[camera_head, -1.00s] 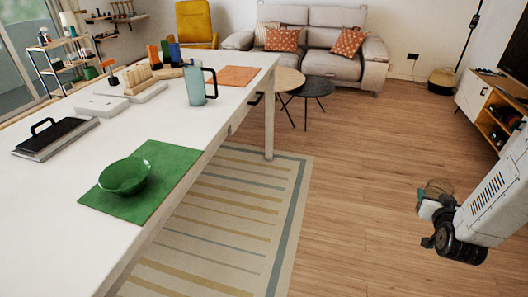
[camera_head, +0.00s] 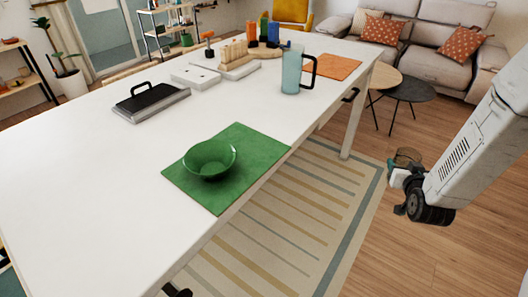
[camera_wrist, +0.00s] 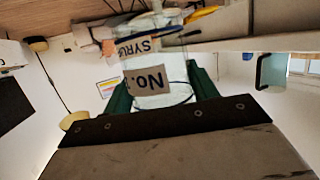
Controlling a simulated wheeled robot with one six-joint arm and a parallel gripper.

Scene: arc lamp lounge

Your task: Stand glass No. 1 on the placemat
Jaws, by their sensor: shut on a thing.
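My gripper (camera_head: 400,178) is at the right of the head view, out over the floor beside the table. It is shut on a glass (camera_head: 408,157), seen small there. In the wrist view the glass (camera_wrist: 160,97) fills the middle and is upside down in the picture, with labels reading "SYRUP" and "NO."; the number is not readable. A green placemat (camera_head: 246,143) lies near the table's long edge with a green bowl (camera_head: 210,160) on it. An orange placemat (camera_head: 335,66) lies bare at the table's far right end.
A blue pitcher (camera_head: 291,75) with a dark handle stands beside the orange placemat. A black-handled tray (camera_head: 150,103), white boxes (camera_head: 195,77) and a wooden rack (camera_head: 234,55) stand on the white table (camera_head: 90,160). Its near left part is clear.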

